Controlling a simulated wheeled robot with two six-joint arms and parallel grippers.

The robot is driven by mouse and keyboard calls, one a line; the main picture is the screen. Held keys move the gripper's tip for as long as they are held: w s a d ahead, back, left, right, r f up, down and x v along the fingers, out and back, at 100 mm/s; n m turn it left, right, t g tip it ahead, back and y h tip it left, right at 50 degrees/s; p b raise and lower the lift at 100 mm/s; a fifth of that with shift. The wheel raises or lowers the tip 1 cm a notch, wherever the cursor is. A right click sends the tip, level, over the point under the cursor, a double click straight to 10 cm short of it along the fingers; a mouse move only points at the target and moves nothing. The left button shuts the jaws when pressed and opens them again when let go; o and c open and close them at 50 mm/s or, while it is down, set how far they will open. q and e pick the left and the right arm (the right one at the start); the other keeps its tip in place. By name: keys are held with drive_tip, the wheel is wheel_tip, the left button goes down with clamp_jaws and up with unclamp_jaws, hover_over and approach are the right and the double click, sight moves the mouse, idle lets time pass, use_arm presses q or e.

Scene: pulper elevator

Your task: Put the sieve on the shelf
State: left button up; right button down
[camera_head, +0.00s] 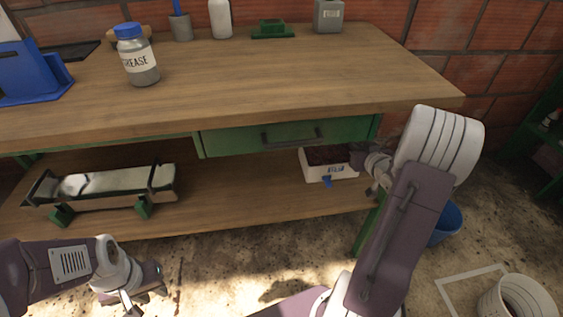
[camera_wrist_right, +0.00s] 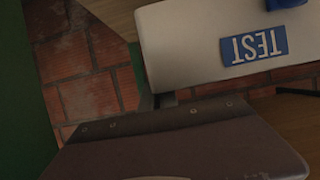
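I cannot make out a sieve for certain in either view. A wooden lower shelf (camera_head: 250,195) runs under the workbench. A white box (camera_head: 318,172) with dark red contents and a blue tab stands on it at the right. What looks like the same box (camera_wrist_right: 180,45) fills the upper right wrist view, with an upside-down blue "TEST" label. My right gripper (camera_head: 362,158) is beside the box's right end, largely hidden by my arm; its fingers are unclear. My left gripper (camera_head: 142,293) is low in front of the bench, apparently empty, its finger gap unclear.
A long metal trough (camera_head: 110,188) on green feet lies at the shelf's left. A blue bucket (camera_head: 446,224) and a white bucket (camera_head: 515,297) stand at the right.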

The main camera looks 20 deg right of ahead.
sight(319, 150)
drive_tip(key=shift+w, duration=0.2)
drive_tip(key=w+a+f+b, duration=0.2)
drive_tip(key=w+f+b, duration=0.1)
drive_tip(key=b, duration=0.1)
drive_tip(key=w+a+f+b, duration=0.2)
drive_tip(key=w+f+b, duration=0.1)
drive_tip(key=f+b, duration=0.1)
drive_tip(key=w+a+f+b, duration=0.3)
drive_tip(key=f+b, duration=0.1)
drive_tip(key=shift+f, duration=0.15)
drive_tip(key=shift+r+p, duration=0.3)
drive_tip(key=shift+f, duration=0.25)
drive_tip(key=c, duration=1.6)
unclamp_jaws()
drive_tip(key=shift+c, duration=0.2)
drive_tip(key=shift+r, duration=0.1)
